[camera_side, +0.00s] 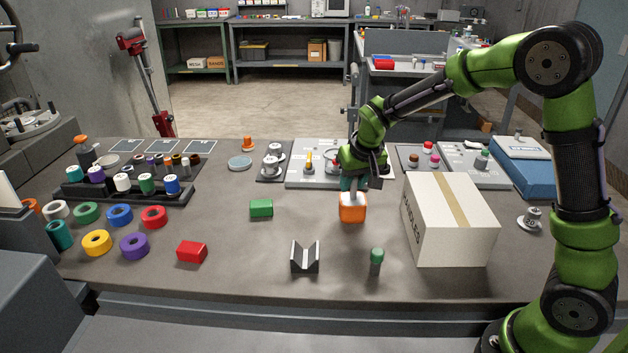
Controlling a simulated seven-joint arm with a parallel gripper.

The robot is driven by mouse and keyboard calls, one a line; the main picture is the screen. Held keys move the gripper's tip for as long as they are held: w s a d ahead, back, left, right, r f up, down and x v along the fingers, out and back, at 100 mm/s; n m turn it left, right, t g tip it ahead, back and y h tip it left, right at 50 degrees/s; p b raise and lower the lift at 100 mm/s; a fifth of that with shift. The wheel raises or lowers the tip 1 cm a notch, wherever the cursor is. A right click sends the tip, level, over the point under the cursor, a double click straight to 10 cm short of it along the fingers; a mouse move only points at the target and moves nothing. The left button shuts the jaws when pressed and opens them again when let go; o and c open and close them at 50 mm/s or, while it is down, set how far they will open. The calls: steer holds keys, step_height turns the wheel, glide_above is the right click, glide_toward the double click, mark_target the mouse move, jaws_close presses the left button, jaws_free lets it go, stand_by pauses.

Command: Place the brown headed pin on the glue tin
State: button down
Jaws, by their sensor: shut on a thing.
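My gripper (354,188) points down over the middle of the table, just above an orange block with a pale top (352,209). A small teal piece (346,184) shows at the jaws, which are shut on it; its shape is mostly hidden. I cannot tell whether it touches the orange block. A small brown-headed piece (413,159) stands on a grey plate at the back right, beside red and pink ones. A green-headed pin (376,261) stands upright near the front edge. No thing is readable as a glue tin.
A white carton (450,222) stands close to the right of my gripper. A dark V-block (305,257), a green block (261,208) and a red block (192,251) lie in front and left. Coloured rings and a spool rack (123,197) fill the left side. Plates with fittings stand behind.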

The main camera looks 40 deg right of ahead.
steer(key=shift+f, duration=0.1)
steer(key=c, duration=0.8)
jaws_free()
steer(key=v, duration=1.2)
steer(key=s+a+t+y, duration=0.1)
steer(key=s+a, duration=0.1)
steer(key=s, duration=0.4)
steer(key=s+a+r+t+y, duration=0.1)
steer(key=s+a, duration=0.1)
steer(key=s, duration=0.4)
steer(key=s+a+t+y, duration=0.1)
steer(key=s+a, duration=0.1)
steer(key=s, duration=0.4)
steer(key=shift+s+a+r+n+y, duration=0.2)
steer(key=shift+s+a+n+y, duration=0.1)
steer(key=shift+s+a+y, duration=0.1)
steer(key=shift+w, duration=0.1)
